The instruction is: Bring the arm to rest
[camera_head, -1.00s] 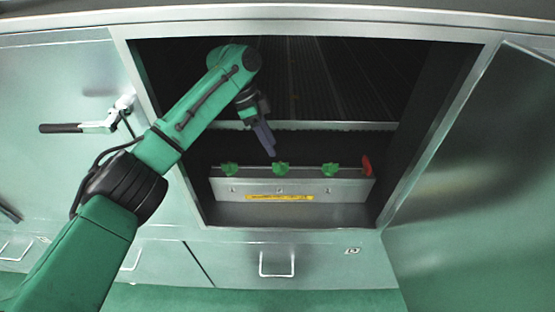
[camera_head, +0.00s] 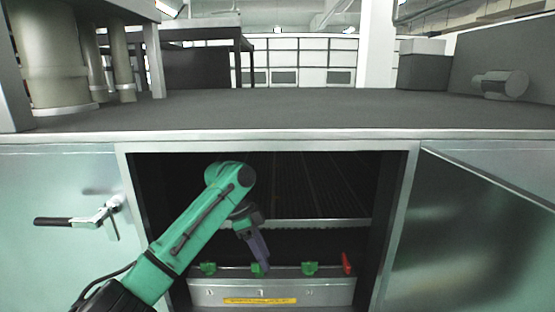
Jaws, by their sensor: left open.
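My left arm comes in from the lower left and reaches into the open cabinet bay. My left gripper (camera_head: 262,262) points down, with its purple-grey fingers just above or behind the middle green knob (camera_head: 258,270). I cannot tell whether they touch it. The jaws are open and I see nothing held between them. My right gripper is not in view.
A metal panel (camera_head: 325,292) in the bay carries green knobs and a red lever (camera_head: 347,264). The bay frame (camera_head: 398,220) stands close around my arm. A door (camera_head: 480,235) hangs open at right. A black-handled latch (camera_head: 80,219) is at left. The dark worktop (camera_head: 300,108) above is mostly clear.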

